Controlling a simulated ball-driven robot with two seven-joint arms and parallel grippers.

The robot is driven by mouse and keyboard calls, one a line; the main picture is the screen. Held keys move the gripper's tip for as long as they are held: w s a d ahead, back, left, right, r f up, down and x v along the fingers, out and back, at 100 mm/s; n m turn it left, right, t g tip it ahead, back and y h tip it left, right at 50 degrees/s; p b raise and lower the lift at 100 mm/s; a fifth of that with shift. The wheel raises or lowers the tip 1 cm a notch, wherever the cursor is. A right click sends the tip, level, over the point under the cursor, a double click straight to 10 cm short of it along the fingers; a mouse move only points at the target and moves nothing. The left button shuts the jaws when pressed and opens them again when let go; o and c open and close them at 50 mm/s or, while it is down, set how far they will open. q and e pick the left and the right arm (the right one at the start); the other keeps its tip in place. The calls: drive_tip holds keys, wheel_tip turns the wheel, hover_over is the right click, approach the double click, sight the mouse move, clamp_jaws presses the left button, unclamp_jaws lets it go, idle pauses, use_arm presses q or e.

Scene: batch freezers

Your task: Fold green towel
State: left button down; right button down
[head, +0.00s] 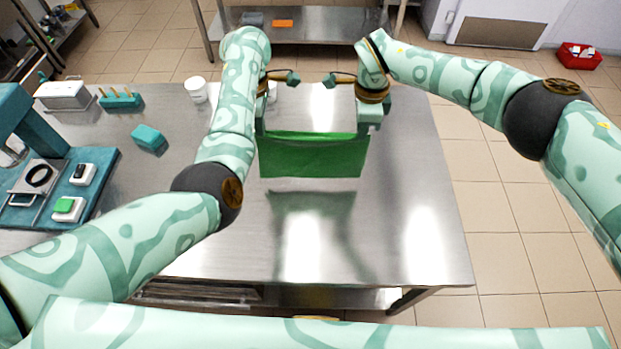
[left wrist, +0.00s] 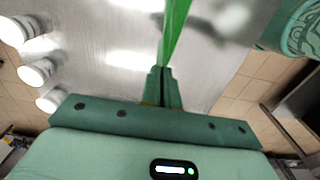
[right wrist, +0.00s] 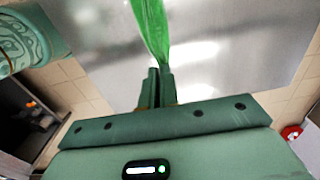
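The green towel (head: 314,158) hangs stretched between my two grippers, above the steel table (head: 400,235). Its lower edge appears clear of the table top, with a dark reflection below it. My left gripper (head: 262,131) is shut on the towel's upper left corner. In the left wrist view the towel (left wrist: 174,35) runs out from the closed fingers (left wrist: 164,72). My right gripper (head: 363,131) is shut on the upper right corner. In the right wrist view the towel (right wrist: 152,28) runs from its closed fingers (right wrist: 158,74). The towel's far side is hidden.
At the left stand a teal machine with a scale (head: 40,185), a teal block (head: 148,138), a holder with wooden pegs (head: 120,98) and a white tub (head: 196,90). The table's front middle and right are clear. A red bin (head: 579,57) sits on the floor.

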use_arm(q)
drive_tip(key=shift+a+r, duration=0.15)
drive_tip(key=shift+r, duration=0.1)
use_arm(e)
drive_tip(key=shift+a+r, duration=0.15)
drive_tip(key=shift+r, duration=0.15)
